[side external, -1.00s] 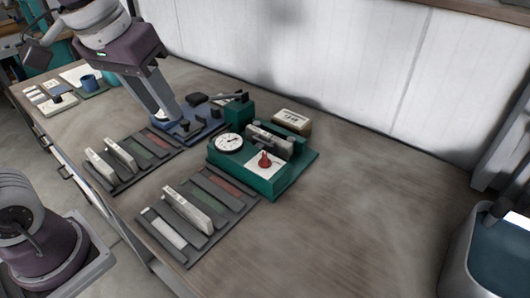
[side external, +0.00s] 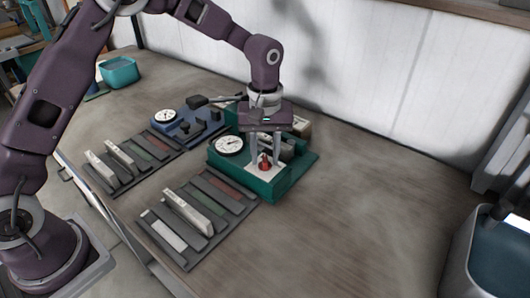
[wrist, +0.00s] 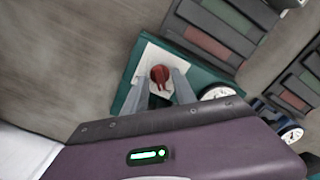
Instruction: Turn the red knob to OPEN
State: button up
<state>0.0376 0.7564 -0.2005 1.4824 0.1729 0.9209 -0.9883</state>
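The red knob (side external: 264,163) stands on a white plate (side external: 257,173) on top of the green device (side external: 282,186). In the wrist view the knob (wrist: 160,75) shows as a round red top with a ridge, on the white plate. My gripper (side external: 265,158) points down over the device, its two fingers spread on either side of the knob. In the wrist view the fingers (wrist: 165,88) are apart, with the knob near their tips. I cannot tell whether they touch it. Labels on the plate are too small to read.
A round white gauge (side external: 229,145) sits beside the knob on the green device. Two dark trays (side external: 190,262) with pale and coloured bars lie to the left. A blue device (side external: 186,132) with a gauge stands behind. The table to the right is clear.

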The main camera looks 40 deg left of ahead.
grip_shut()
jog(key=shift+m, duration=0.3)
jog(key=m, duration=0.3)
jog(key=shift+m, duration=0.4)
jog(key=m, duration=0.3)
jog(key=shift+m, duration=0.3)
jog(key=m, duration=0.4)
jog(key=shift+d, duration=0.1)
jog(key=shift+m, duration=2.1)
